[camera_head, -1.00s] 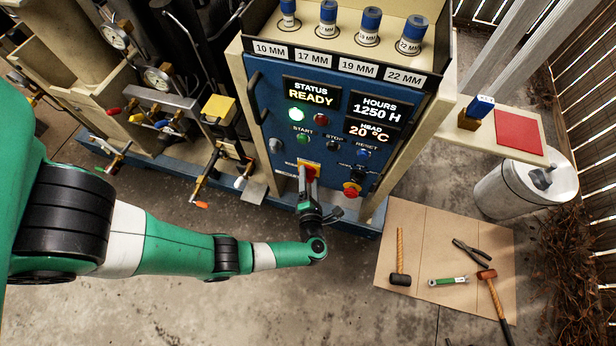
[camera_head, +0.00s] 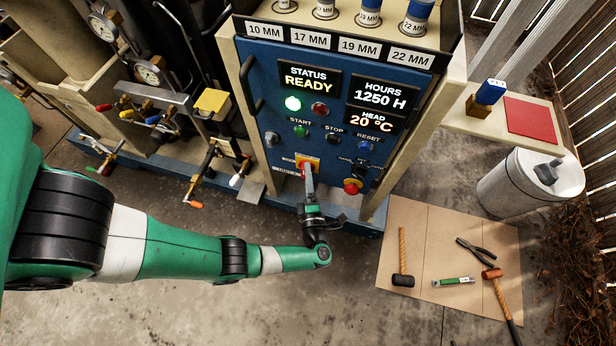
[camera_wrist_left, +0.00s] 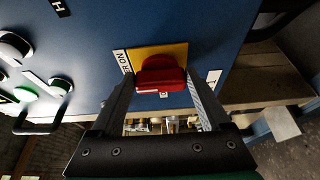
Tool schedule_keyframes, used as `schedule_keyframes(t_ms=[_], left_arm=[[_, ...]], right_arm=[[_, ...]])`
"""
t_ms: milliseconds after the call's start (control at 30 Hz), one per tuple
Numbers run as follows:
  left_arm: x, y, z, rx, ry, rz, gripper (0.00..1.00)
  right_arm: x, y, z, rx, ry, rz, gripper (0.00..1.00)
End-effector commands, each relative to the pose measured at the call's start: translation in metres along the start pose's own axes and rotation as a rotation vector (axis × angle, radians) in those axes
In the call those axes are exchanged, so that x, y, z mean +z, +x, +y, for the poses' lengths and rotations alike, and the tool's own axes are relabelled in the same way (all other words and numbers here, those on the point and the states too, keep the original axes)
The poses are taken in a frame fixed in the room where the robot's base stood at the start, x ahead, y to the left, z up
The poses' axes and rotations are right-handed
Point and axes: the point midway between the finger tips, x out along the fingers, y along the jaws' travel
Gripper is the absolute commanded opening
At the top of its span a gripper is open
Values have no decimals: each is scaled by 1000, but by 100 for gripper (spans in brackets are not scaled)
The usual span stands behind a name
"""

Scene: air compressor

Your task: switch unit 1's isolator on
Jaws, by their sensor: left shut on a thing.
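The isolator is a red handle (camera_wrist_left: 160,76) on a yellow plate (camera_wrist_left: 178,52), low on the blue control panel (camera_head: 262,90). In the head view the yellow plate (camera_head: 308,161) shows just above my gripper, and most of the handle is hidden. My left gripper (camera_head: 308,176) reaches up to the panel from below. In the left wrist view its two fingers (camera_wrist_left: 163,88) stand on either side of the red handle, and it is shut on the handle. A label beside the plate is only partly readable. My right gripper is not in view.
A red-and-yellow emergency stop (camera_head: 352,187) and a black selector (camera_head: 359,171) sit right of the isolator. Start (camera_head: 301,131) and reset (camera_head: 364,146) buttons are above. The status display (camera_head: 309,79) reads READY. Tools lie on a cardboard mat (camera_head: 430,220) at right.

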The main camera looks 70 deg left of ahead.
Motion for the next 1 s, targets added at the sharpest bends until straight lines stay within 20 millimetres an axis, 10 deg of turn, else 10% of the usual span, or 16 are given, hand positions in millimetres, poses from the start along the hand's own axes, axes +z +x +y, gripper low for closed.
schedule_keyframes(t_ms=[300,333,433,767,1000], left_arm=[[0,0,0,3,5,1,24],[0,0,0,3,5,1,83],[0,0,0,2,5,1,100],[1,-7,0,1,3,-3,100],[1,-57,0,1,4,-8,100]], right_arm=[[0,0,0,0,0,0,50],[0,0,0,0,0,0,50],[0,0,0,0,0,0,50],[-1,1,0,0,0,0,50],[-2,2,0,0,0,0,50]])
